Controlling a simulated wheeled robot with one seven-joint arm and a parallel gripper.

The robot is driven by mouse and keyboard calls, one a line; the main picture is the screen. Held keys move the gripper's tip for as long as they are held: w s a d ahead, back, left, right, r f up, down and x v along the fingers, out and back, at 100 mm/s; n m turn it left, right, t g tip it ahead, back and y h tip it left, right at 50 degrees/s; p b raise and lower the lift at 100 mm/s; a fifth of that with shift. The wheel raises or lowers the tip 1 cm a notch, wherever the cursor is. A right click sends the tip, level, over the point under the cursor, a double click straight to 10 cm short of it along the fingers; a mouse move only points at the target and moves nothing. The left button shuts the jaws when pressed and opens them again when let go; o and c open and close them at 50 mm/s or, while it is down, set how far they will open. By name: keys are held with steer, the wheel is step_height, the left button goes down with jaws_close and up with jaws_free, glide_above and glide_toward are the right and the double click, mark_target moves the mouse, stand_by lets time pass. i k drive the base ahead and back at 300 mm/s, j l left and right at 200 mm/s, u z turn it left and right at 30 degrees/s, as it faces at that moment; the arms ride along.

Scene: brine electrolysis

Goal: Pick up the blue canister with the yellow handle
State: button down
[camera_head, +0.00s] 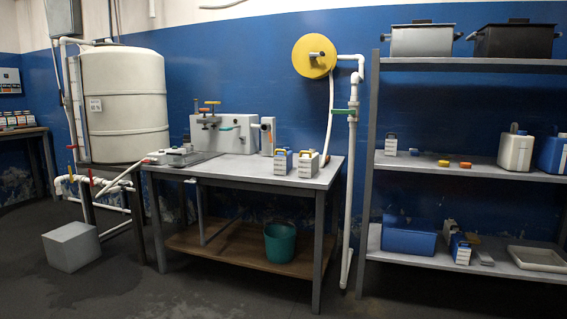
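A small canister with blue edges, a pale front and a yellow-looking handle (283,162) stands upright on the workbench near its right end. A similar pale canister with a darker, yellowish handle (308,164) stands just right of it. On the lowest rack shelf, another small blue canister with a white front (461,249) stands among other items, with a yellowish part at its top right. The small size makes handle colours hard to tell apart. My gripper is not in view.
The workbench (240,170) carries a white machine (235,131) at the back. A teal bucket (280,242) stands on its lower shelf. The rack (470,171) holds pots, a white canister (515,150) and a blue tub (408,239). A grey box (71,247) sits on the open floor.

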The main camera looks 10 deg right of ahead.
mark_target(282, 161)
steer(key=i+j+z, duration=0.15)
steer(key=z, duration=0.3)
steer(key=i+j+z, duration=0.2)
steer(key=z, duration=0.2)
